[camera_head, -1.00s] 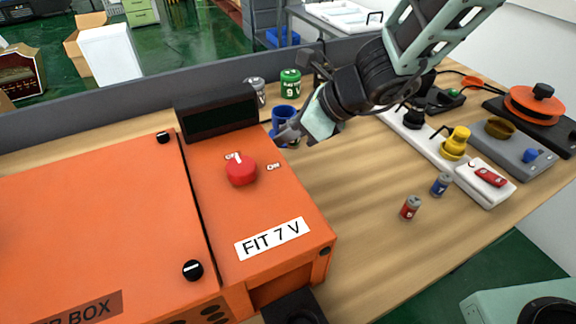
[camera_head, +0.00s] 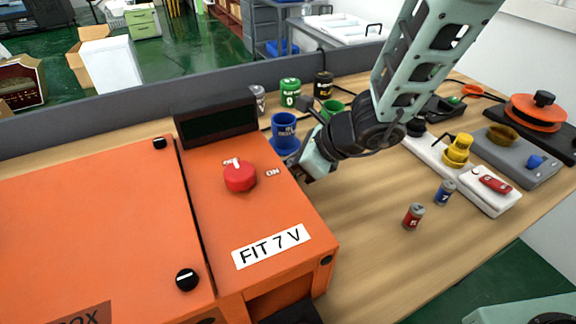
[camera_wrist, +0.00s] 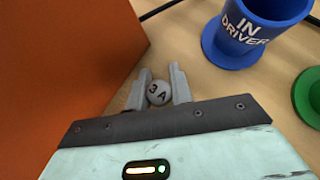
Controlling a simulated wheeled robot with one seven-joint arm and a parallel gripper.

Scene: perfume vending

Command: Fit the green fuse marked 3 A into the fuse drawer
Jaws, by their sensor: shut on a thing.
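In the wrist view my gripper (camera_wrist: 160,80) is shut on a small round fuse (camera_wrist: 158,94), whose grey end is marked 3 A. Only that end shows; its green body is not visible. In the head view my gripper (camera_head: 298,170) is low beside the right side of the orange box (camera_head: 285,215), and the fuse is hidden there. The box carries a label FIT 7 V (camera_head: 271,246) and a red knob (camera_head: 240,176). A dark opening (camera_head: 278,297) shows low on its front; I cannot tell whether it is the fuse drawer.
A blue IN DRIVER cup (camera_head: 284,128) and a green cup (camera_head: 333,108) stand behind my gripper. Green (camera_head: 290,92) and black (camera_head: 323,84) cans stand at the back. Red (camera_head: 413,215) and blue (camera_head: 444,192) cylinders stand to the right. The table between them and the box is clear.

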